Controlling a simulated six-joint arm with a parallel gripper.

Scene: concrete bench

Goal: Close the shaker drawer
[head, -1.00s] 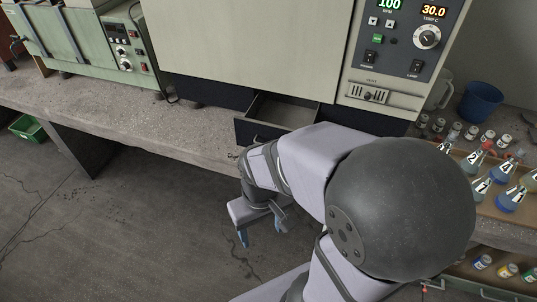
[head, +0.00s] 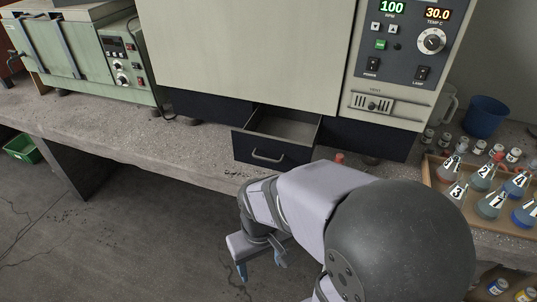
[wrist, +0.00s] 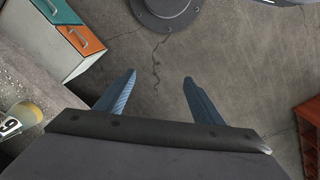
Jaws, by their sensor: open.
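The shaker (head: 250,50) is a large beige cabinet with a dark base on the concrete bench. Its drawer (head: 250,146) is pulled out of the dark base, and I can see its empty-looking inside. The dark drawer front carries a pale bar handle (head: 267,157). My gripper (head: 261,268) is below and in front of the drawer, past the bench edge, pointing down and apart from the handle. In the wrist view my gripper (wrist: 160,76) is open, with two blue fingers and only floor between them. The drawer is not seen in the wrist view.
A tray (head: 433,178) of numbered flasks and small bottles stands at the right, near a blue bucket (head: 484,116). A red-capped item (head: 339,158) is right of the drawer. A green instrument (head: 75,60) sits at the left. The wrist view shows teal and orange drawer fronts (wrist: 80,35).

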